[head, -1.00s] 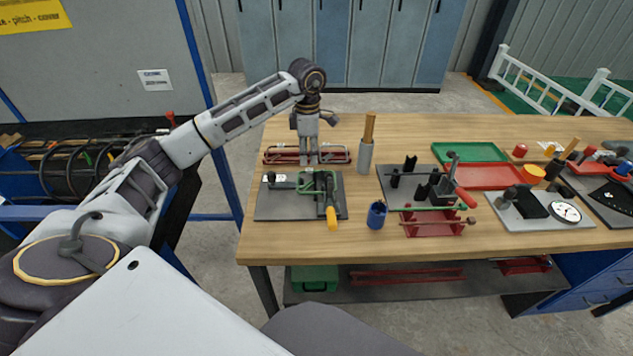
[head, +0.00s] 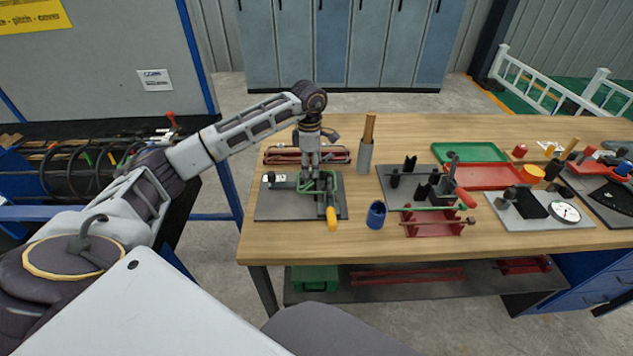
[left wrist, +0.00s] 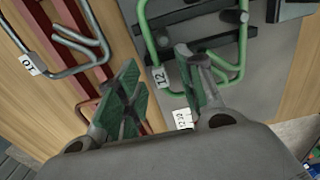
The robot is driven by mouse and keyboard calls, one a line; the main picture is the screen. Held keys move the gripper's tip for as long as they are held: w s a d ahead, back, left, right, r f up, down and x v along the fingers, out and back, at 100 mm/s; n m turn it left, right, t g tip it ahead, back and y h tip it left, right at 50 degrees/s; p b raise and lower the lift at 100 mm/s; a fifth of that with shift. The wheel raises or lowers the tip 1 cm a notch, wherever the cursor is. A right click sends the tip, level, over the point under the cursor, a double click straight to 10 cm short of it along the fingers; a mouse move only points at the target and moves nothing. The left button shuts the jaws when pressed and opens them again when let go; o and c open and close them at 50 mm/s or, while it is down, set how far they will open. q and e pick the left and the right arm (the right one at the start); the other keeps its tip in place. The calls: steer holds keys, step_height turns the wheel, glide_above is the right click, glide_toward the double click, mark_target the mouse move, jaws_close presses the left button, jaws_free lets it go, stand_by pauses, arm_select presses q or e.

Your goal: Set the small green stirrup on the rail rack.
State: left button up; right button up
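The small green stirrup (head: 332,178) lies at the grey bending plate (head: 275,206). In the left wrist view it is a green bent bar (left wrist: 150,45) with a tag reading 12. My left gripper (head: 312,183) is low over it, pointing down; in the wrist view its fingers (left wrist: 158,65) are apart. One finger overlaps the stirrup near the tag; I cannot tell whether they touch. The red rail rack (head: 272,160) stands just behind the plate, partly hidden by my gripper. A grey stirrup tagged 10 (left wrist: 65,70) is on it. My right gripper is out of view.
A yellow-handled tool (head: 332,222) lies at the plate's front right. A grey holder with a wooden stick (head: 366,155) and a blue cup (head: 376,215) stand to the right. Beyond are another fixture plate (head: 390,200) and a red tray (head: 470,175).

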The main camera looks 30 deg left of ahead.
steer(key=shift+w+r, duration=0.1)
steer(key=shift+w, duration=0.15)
arm_select(q)
steer(key=shift+c, duration=0.8)
jaws_close()
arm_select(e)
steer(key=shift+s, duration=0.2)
arm_select(q)
steer(key=shift+r, duration=0.15)
step_height(320, 180, up, 18)
steer(key=p, duration=0.1)
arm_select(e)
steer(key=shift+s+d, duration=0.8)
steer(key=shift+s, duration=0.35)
